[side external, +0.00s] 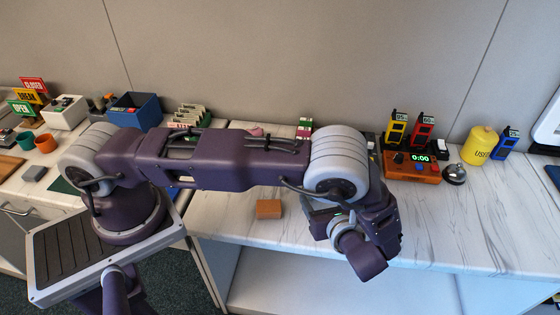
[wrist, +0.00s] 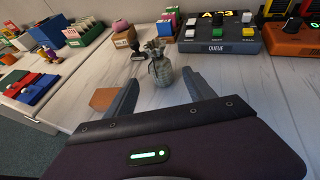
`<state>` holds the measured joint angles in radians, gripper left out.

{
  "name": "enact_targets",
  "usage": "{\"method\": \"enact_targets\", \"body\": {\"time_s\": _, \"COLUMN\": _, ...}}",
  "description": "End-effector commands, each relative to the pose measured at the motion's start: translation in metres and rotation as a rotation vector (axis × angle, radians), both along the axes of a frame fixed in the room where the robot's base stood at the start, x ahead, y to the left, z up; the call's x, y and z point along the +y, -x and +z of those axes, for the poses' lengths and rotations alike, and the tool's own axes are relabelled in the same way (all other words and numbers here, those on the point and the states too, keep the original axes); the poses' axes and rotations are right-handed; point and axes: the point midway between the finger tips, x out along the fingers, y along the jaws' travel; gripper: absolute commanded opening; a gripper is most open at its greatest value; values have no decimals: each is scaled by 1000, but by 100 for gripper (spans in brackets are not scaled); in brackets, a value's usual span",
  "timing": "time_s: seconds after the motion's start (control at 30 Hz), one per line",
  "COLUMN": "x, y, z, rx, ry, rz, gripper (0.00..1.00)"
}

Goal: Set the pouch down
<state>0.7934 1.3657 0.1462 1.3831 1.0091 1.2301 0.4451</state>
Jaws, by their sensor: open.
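The pouch (wrist: 161,71), small and grey-green with a gathered top, appears upright on the marble-patterned counter (wrist: 225,80) in the wrist view. My gripper (wrist: 160,79) is open, with one dark finger at each side of the pouch's near end. The pouch sits at or just beyond the fingertips, with visible gaps at both sides. I cannot tell how far between the fingers it reaches. In the side external view my arm hides the pouch and the fingertips.
A brown block (wrist: 103,99) lies close left of my left finger; it also shows in the side external view (side external: 269,209). A grey "QUEUE" box (wrist: 219,39) and an orange timer (side external: 412,166) stand behind. A dark stamp-like object (wrist: 137,52) is near the pouch. Counter to the right is clear.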

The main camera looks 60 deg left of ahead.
Motion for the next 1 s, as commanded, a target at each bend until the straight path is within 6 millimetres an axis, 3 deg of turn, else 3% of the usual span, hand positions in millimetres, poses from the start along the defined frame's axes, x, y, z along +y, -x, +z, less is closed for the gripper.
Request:
{"method": "enact_targets", "body": {"time_s": 0.07, "x": 1, "y": 0, "z": 4, "rx": -6, "ry": 12, "rz": 13, "gripper": 63}}
{"method": "enact_targets", "body": {"time_s": 0.13, "x": 4, "y": 0, "z": 21, "rx": -32, "ry": 64, "rz": 71, "gripper": 63}}
{"method": "enact_targets", "body": {"time_s": 0.27, "x": 18, "y": 11, "z": 91, "rx": -140, "ry": 282, "rz": 309, "gripper": 63}}
{"method": "enact_targets", "body": {"time_s": 0.47, "x": 46, "y": 69, "z": 210, "rx": -394, "ry": 715, "rz": 757, "gripper": 63}}
{"method": "enact_targets", "body": {"time_s": 0.6, "x": 57, "y": 133, "z": 276, "rx": -620, "ry": 1033, "rz": 1048, "gripper": 63}}
{"method": "enact_targets", "body": {"time_s": 0.7, "x": 55, "y": 179, "z": 304, "rx": -784, "ry": 1245, "rz": 1216, "gripper": 63}}
{"method": "enact_targets", "body": {"time_s": 0.8, "x": 48, "y": 213, "z": 315, "rx": -922, "ry": 1414, "rz": 1333, "gripper": 63}}
{"method": "enact_targets", "body": {"time_s": 1.0, "x": 39, "y": 239, "z": 318, "rx": -1052, "ry": 1573, "rz": 1429, "gripper": 63}}
